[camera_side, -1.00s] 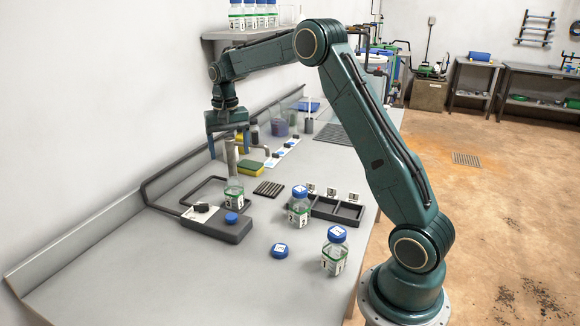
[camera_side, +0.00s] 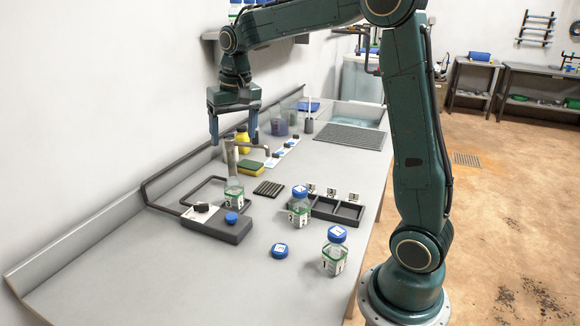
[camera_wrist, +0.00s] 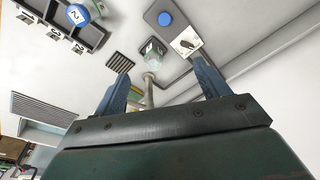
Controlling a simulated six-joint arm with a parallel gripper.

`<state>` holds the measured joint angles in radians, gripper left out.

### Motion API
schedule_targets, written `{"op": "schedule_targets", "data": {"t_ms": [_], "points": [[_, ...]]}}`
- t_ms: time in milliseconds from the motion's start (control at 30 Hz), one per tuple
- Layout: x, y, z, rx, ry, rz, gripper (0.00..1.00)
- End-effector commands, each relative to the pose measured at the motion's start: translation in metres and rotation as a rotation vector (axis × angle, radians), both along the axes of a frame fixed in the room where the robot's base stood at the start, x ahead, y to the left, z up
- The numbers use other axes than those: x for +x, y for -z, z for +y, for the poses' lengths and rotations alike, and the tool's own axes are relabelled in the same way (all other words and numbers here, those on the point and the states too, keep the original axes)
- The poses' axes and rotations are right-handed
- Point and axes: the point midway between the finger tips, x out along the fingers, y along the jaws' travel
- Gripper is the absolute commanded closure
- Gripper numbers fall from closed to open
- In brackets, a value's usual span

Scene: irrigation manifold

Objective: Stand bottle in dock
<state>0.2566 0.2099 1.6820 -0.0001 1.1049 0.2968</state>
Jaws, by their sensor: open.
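My gripper (camera_side: 233,138) is open and empty, with its blue fingers above the metal spout; in the wrist view it (camera_wrist: 161,72) spans the spout's pipe. A clear bottle (camera_side: 234,190) with a green-white label stands under the spout without a visible cap; it also shows in the wrist view (camera_wrist: 152,52). A blue-capped bottle (camera_side: 299,212) is at the left end of the dark three-slot dock (camera_side: 348,213); whether it is seated in a slot is unclear. Another blue-capped bottle (camera_side: 334,258) stands on the bench nearer the camera. The dock's other slots look empty.
Another cap (camera_side: 280,251) lies on the bench. A ribbed mat (camera_side: 269,188), sponge (camera_side: 250,167) and bent pipe rails (camera_side: 150,190) are around. The front-left bench is clear.

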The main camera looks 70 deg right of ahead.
Motion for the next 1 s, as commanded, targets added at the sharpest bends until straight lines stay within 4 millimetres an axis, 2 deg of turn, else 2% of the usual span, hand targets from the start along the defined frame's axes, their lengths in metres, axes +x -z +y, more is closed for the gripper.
{"op": "schedule_targets", "data": {"t_ms": [33, 200, 467, 733, 1000], "points": [[-0.011, -0.008, 0.009, -0.007, -0.024, -0.018, 0.26], [-0.047, -0.026, 0.033, -0.026, -0.107, -0.068, 0.26], [-0.106, -0.039, 0.065, -0.057, -0.232, -0.142, 0.26], [-0.168, -0.035, 0.090, -0.089, -0.359, -0.221, 0.26], [-0.222, -0.016, 0.106, -0.122, -0.477, -0.295, 0.26]]}}
